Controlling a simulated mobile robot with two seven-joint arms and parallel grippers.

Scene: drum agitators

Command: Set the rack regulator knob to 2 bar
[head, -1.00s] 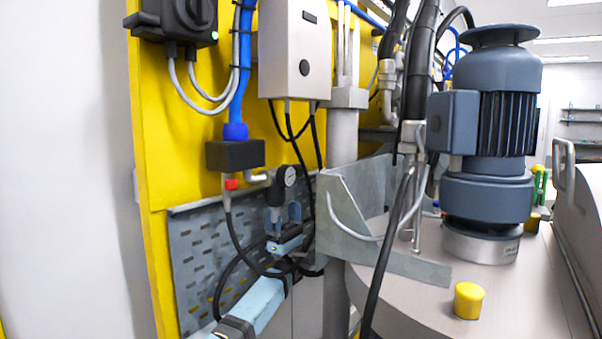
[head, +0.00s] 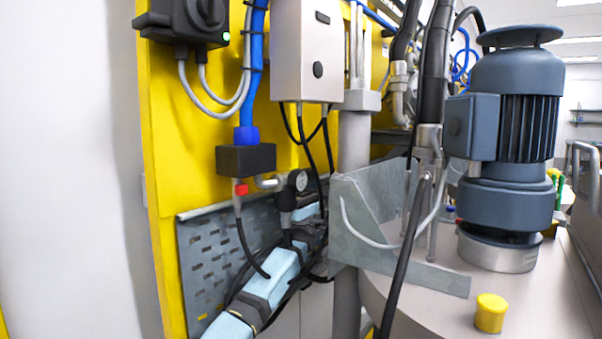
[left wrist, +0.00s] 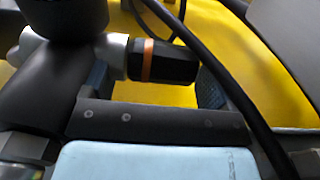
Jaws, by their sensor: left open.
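The rack regulator (head: 286,199) is a dark upright body with a small round gauge (head: 299,181) at its top, in front of the perforated plate. Its knob is not clearly distinguishable and the dial marks are unreadable. My left gripper (head: 300,225) is close beside the regulator, partly hidden behind it and hoses. In the left wrist view my left gripper (left wrist: 153,85) is open, its fingers apart. A large dark rounded body (left wrist: 65,80) is close at left. Contact is unclear.
A black block (head: 245,158) with a red-banded fitting hangs above left on the yellow panel (head: 180,150). Black hoses loop around my left arm. A galvanized bracket (head: 400,245), grey motor (head: 515,130) and yellow cap (head: 490,312) stand to the right.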

